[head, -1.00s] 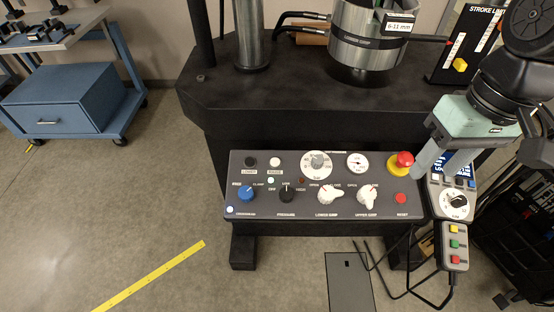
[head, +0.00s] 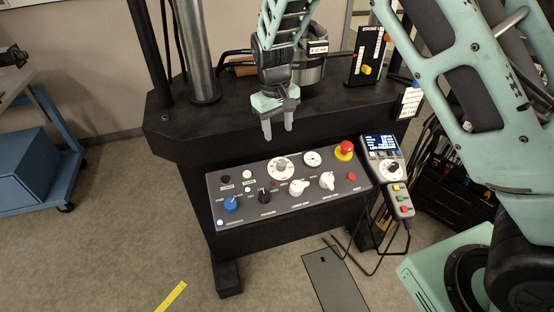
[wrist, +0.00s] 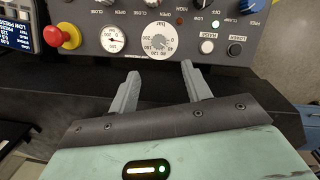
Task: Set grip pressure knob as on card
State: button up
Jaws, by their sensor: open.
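The control panel (head: 240,222) has a large white round dial (head: 281,168) with a grey centre. In the wrist view this dial (wrist: 159,38) shows pressure numbers around its rim; its exact setting is unclear. A black knob (head: 264,196) marked pressure sits in the row below. A white card (head: 411,101) hangs at the right; its text is too small to read. My gripper (head: 278,133) points down, open and empty, just behind the panel's back edge near the dial. In the wrist view, my two fingers (wrist: 160,75) are spread apart, short of the dial.
The panel also has a blue knob (head: 230,204), two white knobs, a small gauge (head: 312,158) and a red emergency button (head: 345,149). A pendant (head: 383,156) with a lit screen is at the right. A steel column (head: 200,60) stands behind.

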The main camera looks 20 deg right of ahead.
aim_at(281, 161)
jog(key=f, duration=0.4)
jog(key=f+p, duration=0.1)
jog(key=f, duration=0.3)
jog(key=d+f, duration=0.1)
jog(key=f, duration=0.3)
jog(key=shift+w+f, duration=0.1)
jog(key=shift+f, duration=0.15)
jog(key=c, duration=1)
